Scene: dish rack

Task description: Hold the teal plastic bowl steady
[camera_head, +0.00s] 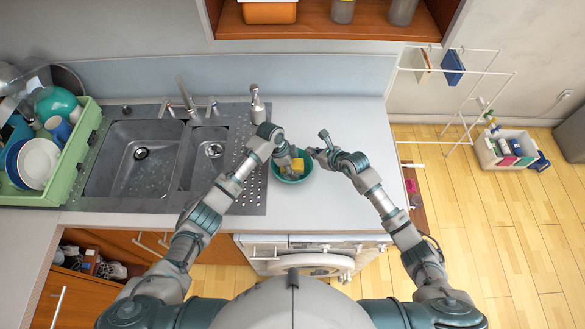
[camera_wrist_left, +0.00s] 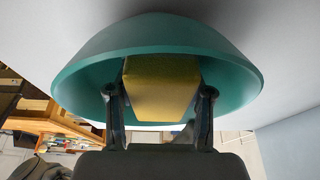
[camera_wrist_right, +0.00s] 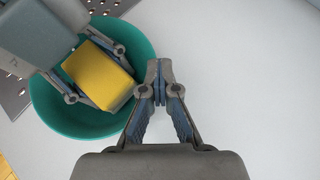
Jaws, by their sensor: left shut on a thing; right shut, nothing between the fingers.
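The teal plastic bowl (camera_head: 290,179) stands upright on the grey counter, right of the sink. My left gripper (camera_head: 294,164) reaches down into it and is shut on a yellow sponge (camera_head: 298,164). The sponge (camera_wrist_left: 160,88) sits between both fingers in the left wrist view, inside the bowl (camera_wrist_left: 155,35). My right gripper (camera_wrist_right: 160,72) is shut and empty, just right of the bowl's rim (camera_wrist_right: 145,58) in the right wrist view. I cannot tell whether it touches the rim. The left gripper hides part of the bowl's inside.
The double sink (camera_head: 143,168) and tap (camera_head: 186,95) lie to the left. A soap dispenser (camera_head: 257,104) stands behind the bowl. A green dish rack (camera_head: 82,140) with dishes is at far left. The counter (camera_head: 345,115) is clear behind and right of the bowl.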

